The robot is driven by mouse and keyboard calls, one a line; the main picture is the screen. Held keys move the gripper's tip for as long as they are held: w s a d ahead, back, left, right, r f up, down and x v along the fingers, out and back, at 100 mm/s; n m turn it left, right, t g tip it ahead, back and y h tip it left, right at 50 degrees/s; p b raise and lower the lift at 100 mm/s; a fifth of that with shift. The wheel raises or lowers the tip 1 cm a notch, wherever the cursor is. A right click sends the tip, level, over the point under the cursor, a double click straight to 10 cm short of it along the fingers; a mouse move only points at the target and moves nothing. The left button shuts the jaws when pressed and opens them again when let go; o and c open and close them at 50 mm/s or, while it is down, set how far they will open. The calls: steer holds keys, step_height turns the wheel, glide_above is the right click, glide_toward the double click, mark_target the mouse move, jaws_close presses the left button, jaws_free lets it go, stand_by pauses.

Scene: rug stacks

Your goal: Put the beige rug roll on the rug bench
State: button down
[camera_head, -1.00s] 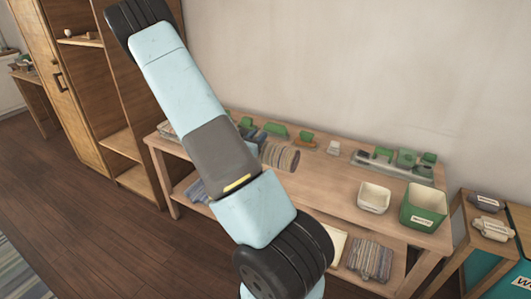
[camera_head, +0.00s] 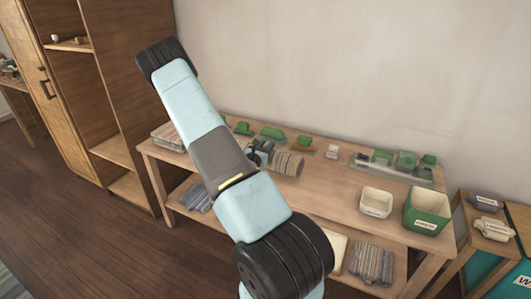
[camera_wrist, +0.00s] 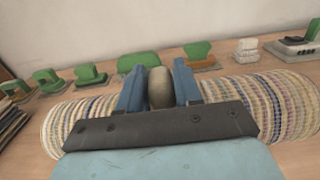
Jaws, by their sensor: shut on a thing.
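The beige rug roll (camera_head: 289,163), striped and lying on its side, is at the wooden rug bench (camera_head: 325,190), over the middle of its top. In the wrist view the roll (camera_wrist: 275,105) shows to both sides of my gripper (camera_wrist: 160,88). The two blue fingers are shut on a rounded beige-grey part in the roll's middle. In the head view my gripper (camera_head: 262,153) is mostly hidden behind my arm. I cannot tell whether the roll touches the bench top or hangs just above it.
Green-handled tools (camera_head: 272,132) line the back of the bench. A white bin (camera_head: 376,203) and a green bin (camera_head: 426,212) stand at its right. Folded rugs (camera_head: 371,264) lie on the lower shelf. A tall wooden cabinet (camera_head: 120,100) stands at left. The front middle top is clear.

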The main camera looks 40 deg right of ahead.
steer(key=shift+w+d+f, duration=0.1)
steer(key=shift+w+f, duration=0.1)
steer(key=shift+f, duration=1.5)
steer(key=c, duration=0.8)
jaws_free()
steer(key=shift+f, duration=0.1)
